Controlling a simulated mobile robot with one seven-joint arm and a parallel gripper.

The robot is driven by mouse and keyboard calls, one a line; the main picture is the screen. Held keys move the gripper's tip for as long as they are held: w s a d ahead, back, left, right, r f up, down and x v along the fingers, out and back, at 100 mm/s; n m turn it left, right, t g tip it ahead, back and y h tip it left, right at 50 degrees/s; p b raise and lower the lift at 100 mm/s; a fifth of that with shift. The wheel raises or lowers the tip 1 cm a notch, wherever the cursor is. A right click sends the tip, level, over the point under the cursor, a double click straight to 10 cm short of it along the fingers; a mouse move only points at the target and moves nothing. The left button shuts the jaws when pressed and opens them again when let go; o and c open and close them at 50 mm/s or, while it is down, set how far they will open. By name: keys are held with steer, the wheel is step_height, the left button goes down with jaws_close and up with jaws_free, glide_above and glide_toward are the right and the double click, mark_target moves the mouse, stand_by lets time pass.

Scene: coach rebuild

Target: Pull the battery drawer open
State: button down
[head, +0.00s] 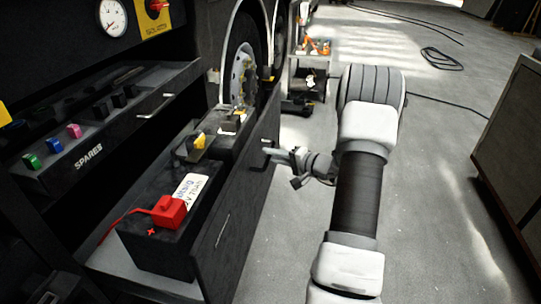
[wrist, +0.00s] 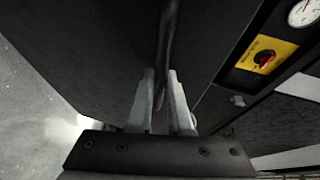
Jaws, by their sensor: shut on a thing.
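The battery drawer (head: 251,192) stands out from the dark coach side in the head view, with its contents in sight from above. In it sits a black battery (head: 150,225) with a red terminal cap and a white label; a second one with a yellow cap is behind it. My gripper (head: 277,155) is at the outer face of the drawer front, shut on the drawer's dark handle (head: 264,162). In the wrist view my gripper (wrist: 161,85) has its pale fingers on either side of the dark handle bar (wrist: 169,38). The exact finger contact is hard to see.
Above and left is a spares drawer (head: 88,153) with coloured fuses. A gauge (head: 112,17) and a yellow switch plate (head: 157,16) are higher up. A wheel (head: 243,73) is behind.

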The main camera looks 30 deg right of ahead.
steer(key=c, duration=0.9)
jaws_free()
steer(key=shift+d+f, duration=0.1)
steer(key=shift+d, duration=0.25)
steer(key=shift+o, duration=0.3)
steer(key=shift+a, duration=0.15)
steer(key=p+v, duration=0.2)
steer(key=v, duration=1.5)
steer(key=shift+s+p, duration=0.25)
steer(key=shift+p, duration=0.1)
